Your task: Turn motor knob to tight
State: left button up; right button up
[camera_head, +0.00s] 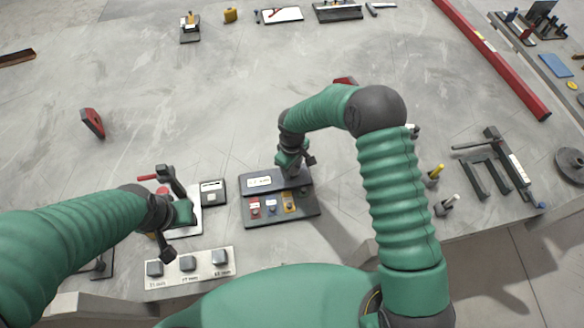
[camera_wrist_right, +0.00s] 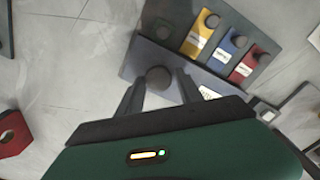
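A dark control panel (camera_head: 262,217) stands near the table's front edge in the head view. It carries red, blue and yellow tabs with dark knobs, and a white label. In the right wrist view, a round dark knob (camera_wrist_right: 158,76) sits on the label strip of the panel (camera_wrist_right: 188,70). My right gripper (camera_wrist_right: 157,88) is open, with one finger on each side of this knob and gaps showing. In the head view my right gripper (camera_head: 293,168) covers the panel's upper right.
A small dark box (camera_head: 212,192) stands left of the panel. A plate with several grey blocks (camera_head: 188,263) lies in front of it. A red part (camera_head: 93,122) lies farther left; it or a similar one shows in the wrist view. The table's middle is mostly clear.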

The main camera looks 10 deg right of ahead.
jog(key=shift+d, duration=0.2)
jog(key=c, duration=0.5)
grip_shut()
